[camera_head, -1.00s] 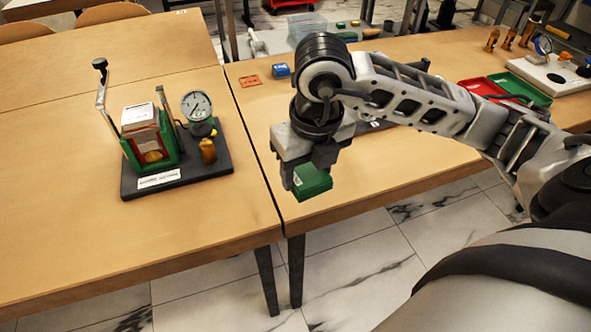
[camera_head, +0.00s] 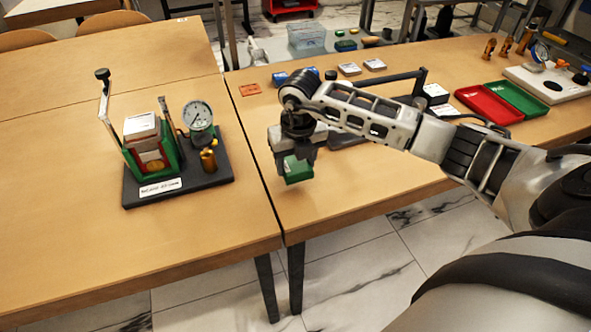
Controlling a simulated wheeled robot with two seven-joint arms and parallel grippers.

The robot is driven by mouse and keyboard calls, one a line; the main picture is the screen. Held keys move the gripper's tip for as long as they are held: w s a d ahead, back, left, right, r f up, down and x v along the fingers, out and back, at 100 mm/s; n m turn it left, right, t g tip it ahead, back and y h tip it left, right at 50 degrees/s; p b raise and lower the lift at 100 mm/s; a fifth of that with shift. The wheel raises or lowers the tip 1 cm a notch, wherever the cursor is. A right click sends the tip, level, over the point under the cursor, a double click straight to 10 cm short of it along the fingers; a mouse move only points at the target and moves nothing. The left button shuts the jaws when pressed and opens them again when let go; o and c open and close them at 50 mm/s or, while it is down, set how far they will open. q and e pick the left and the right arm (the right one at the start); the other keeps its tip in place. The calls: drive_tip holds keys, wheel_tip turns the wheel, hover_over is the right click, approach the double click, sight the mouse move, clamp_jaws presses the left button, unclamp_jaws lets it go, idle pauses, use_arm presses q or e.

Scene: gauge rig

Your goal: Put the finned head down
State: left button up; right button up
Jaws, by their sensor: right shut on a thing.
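My right gripper (camera_head: 296,156) points down and is shut on a green block (camera_head: 298,172), which I take for the finned head. The block hangs below the fingers near the left edge of the right table (camera_head: 360,200). I cannot tell whether its underside touches the table. Its fins are too small to make out clearly, and the fingers hide its upper part. My left gripper is not in view.
On the left table, a black-based gauge rig (camera_head: 213,177) carries a dial gauge (camera_head: 198,116), a lever and a green frame with a white block. Red (camera_head: 488,104) and green (camera_head: 520,98) trays lie right. Bare wood surrounds the held block.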

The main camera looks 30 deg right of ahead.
sight(296, 164)
drive_tip(key=shift+w+f, duration=0.2)
drive_tip(key=shift+f, duration=1.5)
drive_tip(key=shift+f, duration=0.1)
drive_tip(key=shift+f, duration=0.15)
drive_tip(key=o, duration=1.1)
